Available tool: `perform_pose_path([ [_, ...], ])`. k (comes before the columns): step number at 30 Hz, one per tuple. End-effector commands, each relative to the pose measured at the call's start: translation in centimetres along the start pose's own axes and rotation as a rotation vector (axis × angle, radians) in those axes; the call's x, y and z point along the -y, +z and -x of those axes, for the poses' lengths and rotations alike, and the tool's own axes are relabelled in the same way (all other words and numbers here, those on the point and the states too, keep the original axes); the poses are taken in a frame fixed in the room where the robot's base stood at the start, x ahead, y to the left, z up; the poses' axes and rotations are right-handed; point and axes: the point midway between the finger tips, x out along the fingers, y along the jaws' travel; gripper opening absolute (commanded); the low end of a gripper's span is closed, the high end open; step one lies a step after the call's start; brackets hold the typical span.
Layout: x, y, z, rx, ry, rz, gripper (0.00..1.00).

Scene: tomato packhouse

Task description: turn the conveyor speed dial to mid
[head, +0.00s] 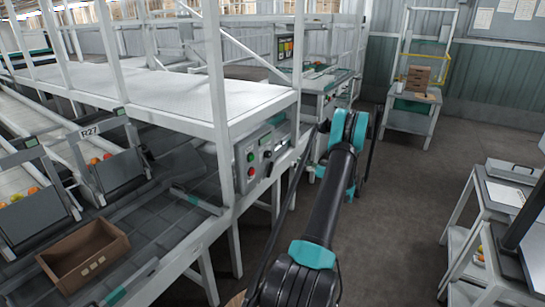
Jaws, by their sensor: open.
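A grey control box (260,158) is fixed to the white frame of the conveyor, left of my arm. Its face carries a green button (250,156), a red button (251,171) and a small dark round knob (267,154), which looks like the speed dial. The knob's pointer and any scale marks are too small to read. My black and teal arm reaches up from the bottom middle to a bent joint right of the box. I cannot make out my gripper; it seems hidden behind the arm. Nothing of mine visibly touches the knob.
White frame posts stand beside the box. A cardboard box (84,258) sits on the grey roller conveyor at lower left, near chutes holding tomatoes. A white trolley (468,215) stands at right. A stand with brown boxes (417,79) is at the back. The floor (400,185) between is clear.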

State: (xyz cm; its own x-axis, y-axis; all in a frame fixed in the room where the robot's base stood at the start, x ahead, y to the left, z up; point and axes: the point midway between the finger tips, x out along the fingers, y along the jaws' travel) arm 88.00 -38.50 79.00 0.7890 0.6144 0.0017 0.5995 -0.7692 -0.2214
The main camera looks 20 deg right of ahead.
Motion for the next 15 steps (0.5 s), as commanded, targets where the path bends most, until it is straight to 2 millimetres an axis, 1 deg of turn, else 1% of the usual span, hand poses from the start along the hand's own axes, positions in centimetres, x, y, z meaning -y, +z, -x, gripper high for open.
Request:
perform_pose_path([
  [1,0.1,0.0,-1.0,0.001,-0.004,0.0,0.56],
  [3,0.1,0.0,-2.4,0.001,-0.004,-0.001,0.56],
  [15,0.1,0.1,-10.3,0.002,-0.004,-0.001,0.56],
])
